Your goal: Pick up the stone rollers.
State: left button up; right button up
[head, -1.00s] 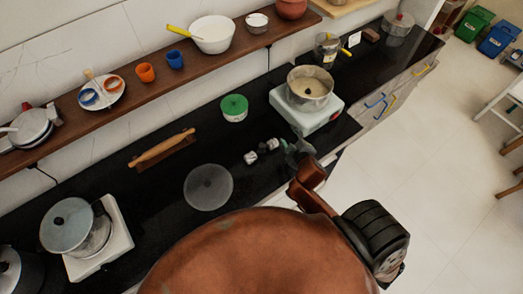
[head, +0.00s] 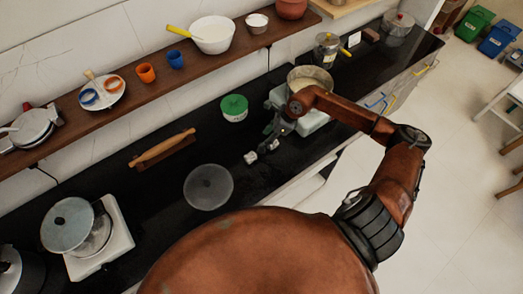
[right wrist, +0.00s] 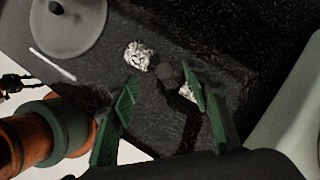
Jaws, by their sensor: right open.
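The stone rollers (head: 250,157) lie on the black counter, to the right of a round grey lid. In the right wrist view they show as a pale speckled piece (right wrist: 139,56), a dark round part, and a second pale piece (right wrist: 186,92) partly hidden by a finger. My right gripper (head: 276,128) is just beyond and above them in the head view. In the right wrist view, its green fingers (right wrist: 160,77) are spread apart, with the dark part showing between their tips and nothing held. My left gripper is not in view.
The grey lid (head: 208,187) lies to the left of the rollers. A green-lidded tub (head: 234,107) and a rolling pin (head: 165,148) are farther back. A pot (head: 310,77) on a white stove stands behind my right arm. The counter's front edge is close to the rollers.

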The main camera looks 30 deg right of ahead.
jog(key=shift+h, duration=0.3)
jog(key=x, duration=0.2)
jog(key=p+x, duration=0.1)
jog(key=x, duration=0.4)
jog(key=shift+s+d+f, duration=0.15)
jog(key=shift+d+f, duration=0.15)
jog(key=shift+f, duration=0.15)
jog(key=shift+c, duration=0.2)
grip_shut()
jog(key=shift+r, duration=0.15)
